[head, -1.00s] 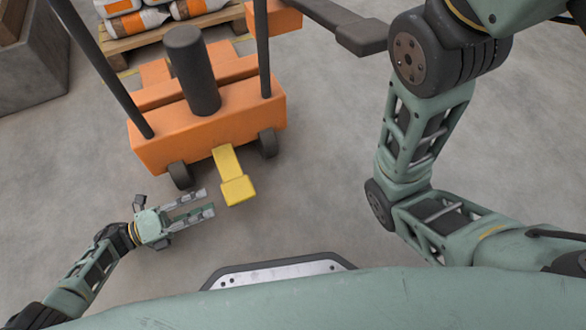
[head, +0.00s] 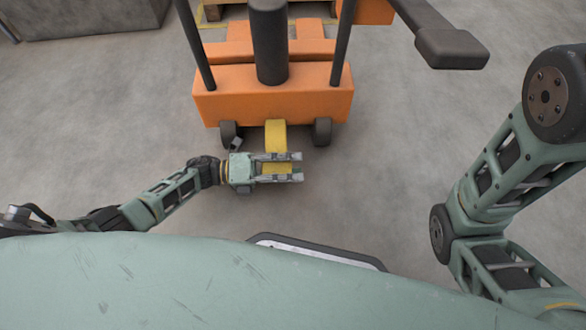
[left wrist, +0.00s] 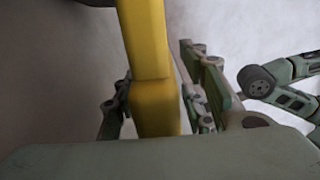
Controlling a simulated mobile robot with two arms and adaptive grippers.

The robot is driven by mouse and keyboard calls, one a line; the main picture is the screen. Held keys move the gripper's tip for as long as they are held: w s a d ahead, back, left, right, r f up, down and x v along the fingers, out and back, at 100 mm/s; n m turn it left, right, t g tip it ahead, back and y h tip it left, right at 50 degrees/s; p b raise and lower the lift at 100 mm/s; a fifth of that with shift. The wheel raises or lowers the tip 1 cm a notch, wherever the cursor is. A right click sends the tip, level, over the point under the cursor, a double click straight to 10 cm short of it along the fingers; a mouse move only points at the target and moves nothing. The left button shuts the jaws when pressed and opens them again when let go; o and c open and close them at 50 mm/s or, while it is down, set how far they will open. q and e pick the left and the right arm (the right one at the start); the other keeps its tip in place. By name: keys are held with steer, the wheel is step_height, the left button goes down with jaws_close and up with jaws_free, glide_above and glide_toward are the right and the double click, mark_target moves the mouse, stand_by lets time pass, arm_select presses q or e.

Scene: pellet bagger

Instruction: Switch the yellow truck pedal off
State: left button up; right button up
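The yellow pedal (head: 275,134) sticks out low from the near side of the orange truck (head: 280,104), between its two dark wheels. My left gripper (head: 282,168) is across the pedal's near end, with part of the yellow showing between its fingers. In the left wrist view the pedal (left wrist: 148,50) runs between the two spread fingers, close to the left one, with a gap to the right one. Contact cannot be told. My body hides the bottom of that view. My right arm shows at the right, but its gripper is out of view.
Dark posts and a thick dark cylinder (head: 269,45) rise from the truck. A dark bar with a block end (head: 450,48) reaches in at the upper right. A grey block (head: 85,18) stands at the upper left. Floor on both sides of the truck is clear.

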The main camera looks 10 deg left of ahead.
arm_select(q)
steer(key=shift+d, duration=0.25)
steer(key=shift+c, duration=0.3)
jaws_close()
